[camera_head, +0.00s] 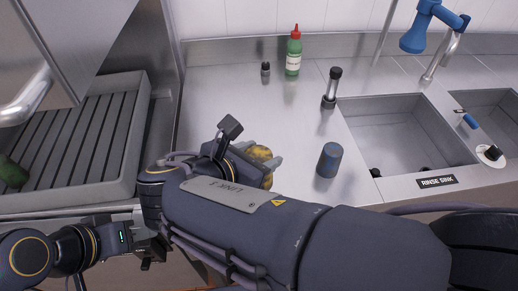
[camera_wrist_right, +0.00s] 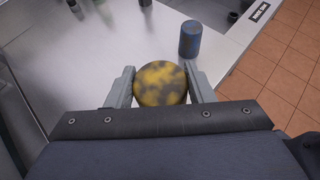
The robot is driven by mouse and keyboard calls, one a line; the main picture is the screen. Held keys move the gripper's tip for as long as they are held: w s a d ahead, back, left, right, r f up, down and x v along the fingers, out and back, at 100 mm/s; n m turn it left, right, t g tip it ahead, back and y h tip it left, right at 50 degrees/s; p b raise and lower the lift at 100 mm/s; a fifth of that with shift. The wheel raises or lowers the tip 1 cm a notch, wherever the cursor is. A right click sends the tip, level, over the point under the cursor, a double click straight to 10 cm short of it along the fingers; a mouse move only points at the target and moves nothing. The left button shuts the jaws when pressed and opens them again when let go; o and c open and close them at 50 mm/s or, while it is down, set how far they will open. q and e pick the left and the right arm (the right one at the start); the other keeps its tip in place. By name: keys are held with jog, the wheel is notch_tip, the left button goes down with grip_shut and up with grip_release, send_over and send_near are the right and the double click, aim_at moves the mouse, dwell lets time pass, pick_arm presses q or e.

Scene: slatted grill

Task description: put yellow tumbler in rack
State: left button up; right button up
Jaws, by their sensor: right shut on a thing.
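The yellow tumbler, mottled with dark patches, sits between the two fingers of my right gripper (camera_wrist_right: 158,70). In the right wrist view the tumbler (camera_wrist_right: 160,86) shows its round end, with a finger against each side. In the head view only part of the yellow tumbler (camera_head: 262,153) shows past my right gripper (camera_head: 268,164), above the steel counter's front part. My left gripper (camera_head: 146,256) is low at the left, in front of the counter, and its fingers are too unclear to read. I cannot make out a rack in either view.
A dark blue tumbler (camera_head: 330,160) stands right of my right gripper. A green bottle (camera_head: 294,55), a small dark shaker (camera_head: 265,72) and a dark-topped cylinder (camera_head: 332,88) stand further back. The slatted grill (camera_head: 75,130) is left, the rinse sink (camera_head: 405,130) right.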

jog(key=shift+r+p, duration=2.55)
jog(key=shift+p, duration=0.25)
jog(key=shift+f, duration=0.1)
